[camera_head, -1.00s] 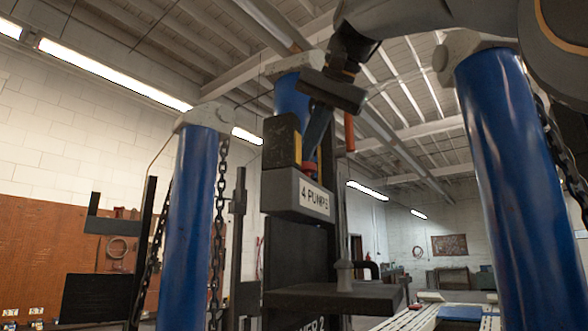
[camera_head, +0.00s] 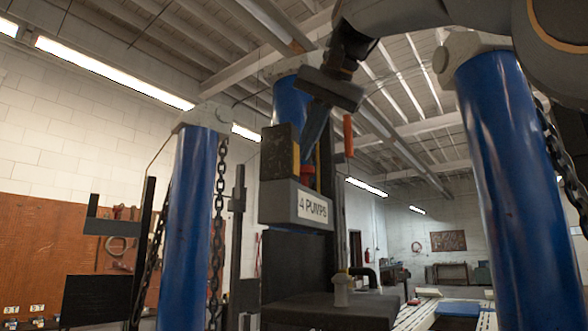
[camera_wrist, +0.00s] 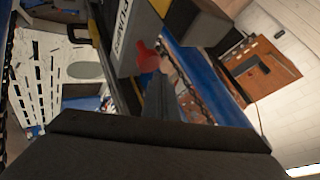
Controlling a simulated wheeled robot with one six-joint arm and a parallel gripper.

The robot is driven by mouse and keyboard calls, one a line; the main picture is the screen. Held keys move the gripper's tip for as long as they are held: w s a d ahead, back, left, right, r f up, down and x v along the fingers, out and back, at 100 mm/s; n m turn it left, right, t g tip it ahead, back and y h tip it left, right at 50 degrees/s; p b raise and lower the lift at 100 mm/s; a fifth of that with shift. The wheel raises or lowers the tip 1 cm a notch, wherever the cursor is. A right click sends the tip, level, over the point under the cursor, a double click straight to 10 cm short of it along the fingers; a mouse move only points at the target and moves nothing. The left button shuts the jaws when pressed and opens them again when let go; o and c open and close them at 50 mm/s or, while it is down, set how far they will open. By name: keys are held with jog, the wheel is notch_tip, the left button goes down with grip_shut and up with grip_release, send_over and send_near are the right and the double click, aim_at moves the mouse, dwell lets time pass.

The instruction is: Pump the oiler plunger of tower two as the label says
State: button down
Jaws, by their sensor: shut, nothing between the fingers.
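The oiler of tower two is a grey housing (camera_head: 280,203) with a white label reading "4 PUMPS" (camera_head: 313,207). Its red plunger (camera_head: 307,174) stands above the housing, beside a dark block with a yellow edge (camera_head: 279,152). The red plunger also shows in the wrist view (camera_wrist: 148,57), with part of the label (camera_wrist: 122,27) beside it. My gripper (camera_head: 309,158) is shut and empty, pointing down with its tips at the plunger's top. In the wrist view my gripper (camera_wrist: 156,82) lines up with the plunger; I cannot tell whether they touch.
Blue columns stand at left (camera_head: 188,220) and right (camera_head: 515,180), with hanging chains (camera_head: 217,230) near them. An orange cylinder (camera_head: 348,135) hangs right of my gripper. A dark platform (camera_head: 335,307) juts out below the oiler.

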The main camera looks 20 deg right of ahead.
aim_at(308, 166)
notch_tip(308, 166, up, 2)
jog(key=shift+r+p, duration=0.2)
jog(key=shift+p, duration=0.65)
jog(key=shift+w+r, duration=0.15)
jog(key=shift+r, duration=1.1)
